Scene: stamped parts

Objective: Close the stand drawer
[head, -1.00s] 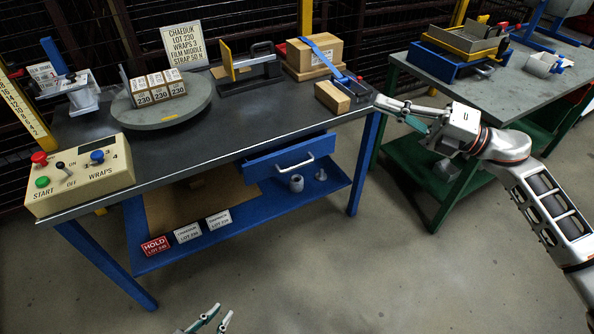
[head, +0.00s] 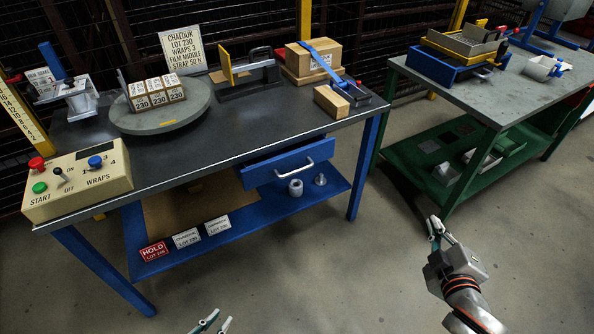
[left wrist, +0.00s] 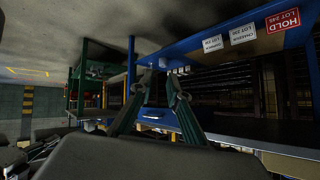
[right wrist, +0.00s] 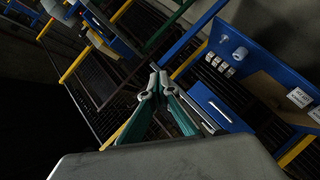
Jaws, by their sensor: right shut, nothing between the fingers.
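The stand drawer (head: 290,163) is a blue box front with a pale bar handle (head: 294,170), under the dark tabletop of the blue stand. I cannot tell exactly how far out it stands. Its front and handle also show in the right wrist view (right wrist: 216,106), right of the fingers, and in the left wrist view (left wrist: 160,118). My right gripper (head: 437,222) is shut and empty, out over the floor to the right of the stand, apart from the drawer. My left gripper (head: 222,312) is open and empty at the bottom edge, with its fingertips apart.
The blue lower shelf (head: 335,185) holds pale cylindrical parts and several signs, including a red HOLD sign (head: 155,252). A control box (head: 78,185), turntable (head: 160,118) and cartons stand on the tabletop. A green bench (head: 500,100) stands right. Floor in front is clear.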

